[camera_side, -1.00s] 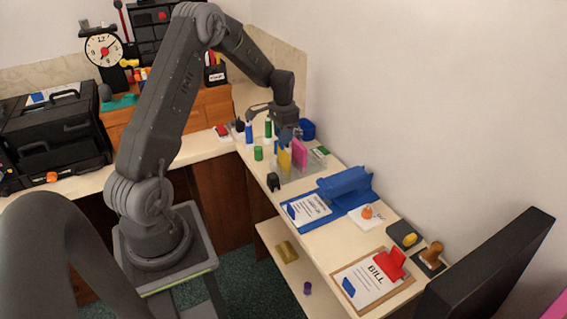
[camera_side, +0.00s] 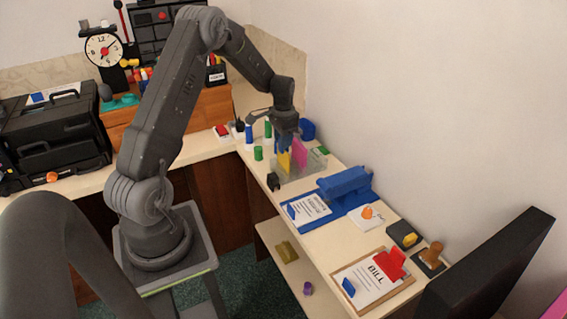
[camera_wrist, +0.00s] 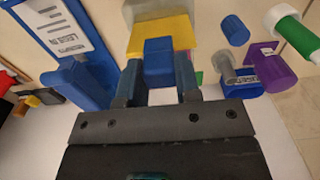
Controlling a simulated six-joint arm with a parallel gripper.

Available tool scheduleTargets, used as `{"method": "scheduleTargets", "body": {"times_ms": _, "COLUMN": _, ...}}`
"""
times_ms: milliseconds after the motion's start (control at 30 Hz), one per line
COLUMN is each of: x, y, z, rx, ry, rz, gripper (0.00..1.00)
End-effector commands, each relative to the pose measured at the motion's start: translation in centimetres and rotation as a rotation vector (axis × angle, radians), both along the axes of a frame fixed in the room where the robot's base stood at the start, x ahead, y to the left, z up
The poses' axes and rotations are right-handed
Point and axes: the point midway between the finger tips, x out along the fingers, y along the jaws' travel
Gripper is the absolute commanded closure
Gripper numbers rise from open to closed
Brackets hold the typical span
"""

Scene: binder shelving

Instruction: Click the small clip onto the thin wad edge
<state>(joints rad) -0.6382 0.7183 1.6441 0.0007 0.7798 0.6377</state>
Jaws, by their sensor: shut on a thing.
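My gripper (camera_wrist: 158,85) is shut on a small blue clip (camera_wrist: 158,58), held between its two fingers. In the wrist view the clip overlaps the near side of the yellow wad (camera_wrist: 160,33); I cannot tell whether its mouth is around the edge or only against it. In the side view my gripper (camera_side: 286,137) is just above the yellow wad (camera_side: 284,161), which stands upright beside a pink wad (camera_side: 300,154). The clip is hard to make out in the side view.
A blue hole-punch-like device (camera_side: 345,183) stands nearer the camera. Green cylinders (camera_side: 258,153), a dark clip (camera_side: 273,181) and a blue cup (camera_side: 308,130) are around the wads. A wall is close on the right. Bare table shows before the wads.

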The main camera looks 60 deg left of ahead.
Motion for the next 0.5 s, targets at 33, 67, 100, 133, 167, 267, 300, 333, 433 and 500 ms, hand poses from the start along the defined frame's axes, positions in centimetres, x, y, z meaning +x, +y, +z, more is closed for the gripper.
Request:
{"method": "scheduleTargets", "body": {"times_ms": 33, "x": 0.0, "y": 0.0, "z": 0.0, "rx": 0.0, "ry": 0.0, "rz": 0.0, "gripper": 1.0}}
{"method": "scheduleTargets", "body": {"times_ms": 67, "x": 0.0, "y": 0.0, "z": 0.01, "rx": 0.0, "ry": 0.0, "rz": 0.0, "gripper": 1.0}}
{"method": "scheduleTargets", "body": {"times_ms": 100, "x": 0.0, "y": 0.0, "z": 0.01, "rx": 0.0, "ry": 0.0, "rz": 0.0, "gripper": 1.0}}
{"method": "scheduleTargets", "body": {"times_ms": 133, "x": 0.0, "y": 0.0, "z": 0.01, "rx": 0.0, "ry": 0.0, "rz": 0.0, "gripper": 1.0}}
{"method": "scheduleTargets", "body": {"times_ms": 167, "x": 0.0, "y": 0.0, "z": 0.01, "rx": 0.0, "ry": 0.0, "rz": 0.0, "gripper": 1.0}}
{"method": "scheduleTargets", "body": {"times_ms": 267, "x": 0.0, "y": 0.0, "z": -0.02, "rx": 0.0, "ry": 0.0, "rz": 0.0, "gripper": 1.0}}
{"method": "scheduleTargets", "body": {"times_ms": 300, "x": 0.0, "y": 0.0, "z": -0.07, "rx": 0.0, "ry": 0.0, "rz": 0.0, "gripper": 1.0}}
{"method": "scheduleTargets", "body": {"times_ms": 333, "x": 0.0, "y": 0.0, "z": -0.1, "rx": 0.0, "ry": 0.0, "rz": 0.0, "gripper": 1.0}}
{"method": "scheduleTargets", "body": {"times_ms": 433, "x": 0.0, "y": 0.0, "z": -0.27, "rx": 0.0, "ry": 0.0, "rz": 0.0, "gripper": 1.0}}
{"method": "scheduleTargets", "body": {"times_ms": 500, "x": 0.0, "y": 0.0, "z": -0.41, "rx": 0.0, "ry": 0.001, "rz": 0.0, "gripper": 1.0}}
